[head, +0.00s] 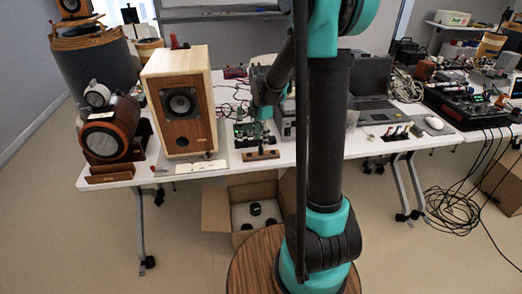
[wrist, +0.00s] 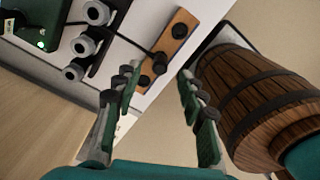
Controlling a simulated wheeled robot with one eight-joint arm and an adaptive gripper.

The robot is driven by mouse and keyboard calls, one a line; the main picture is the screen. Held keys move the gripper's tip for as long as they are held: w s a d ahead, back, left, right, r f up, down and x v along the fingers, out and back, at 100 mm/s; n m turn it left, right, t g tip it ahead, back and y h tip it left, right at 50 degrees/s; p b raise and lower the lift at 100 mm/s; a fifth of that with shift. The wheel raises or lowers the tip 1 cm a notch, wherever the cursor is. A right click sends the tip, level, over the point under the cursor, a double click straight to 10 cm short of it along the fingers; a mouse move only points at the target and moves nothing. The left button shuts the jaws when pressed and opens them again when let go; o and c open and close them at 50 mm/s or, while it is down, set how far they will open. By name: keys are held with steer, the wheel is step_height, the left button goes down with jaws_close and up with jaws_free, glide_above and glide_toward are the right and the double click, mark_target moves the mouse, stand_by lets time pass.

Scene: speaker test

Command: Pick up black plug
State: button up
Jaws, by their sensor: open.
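A small wooden block (wrist: 178,42) bears black round pieces, and the black plug (wrist: 160,58) appears to be one of them; I cannot tell which for certain. In the head view the wooden block (head: 262,155) lies at the table's front edge, in front of a green circuit board (head: 248,132). My gripper (wrist: 158,92) is open and empty in the wrist view, its fingers apart below the block in the picture. The left fingertip is close to the block's lower end. In the head view my gripper's fingers are not clear against the dark clutter.
Grey round parts (wrist: 85,47) sit beside the block in the wrist view. A wooden speaker (head: 183,103) stands left on the white table (head: 330,151). A laptop (head: 372,85) stands right. An open cardboard box (head: 216,211) is on the floor below.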

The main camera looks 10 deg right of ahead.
mark_target(260, 145)
step_height(260, 145, down, 5)
steer(key=shift+s+a+r, duration=0.1)
steer(key=shift+a, duration=0.05)
steer(key=shift+c, duration=0.5)
jaws_close()
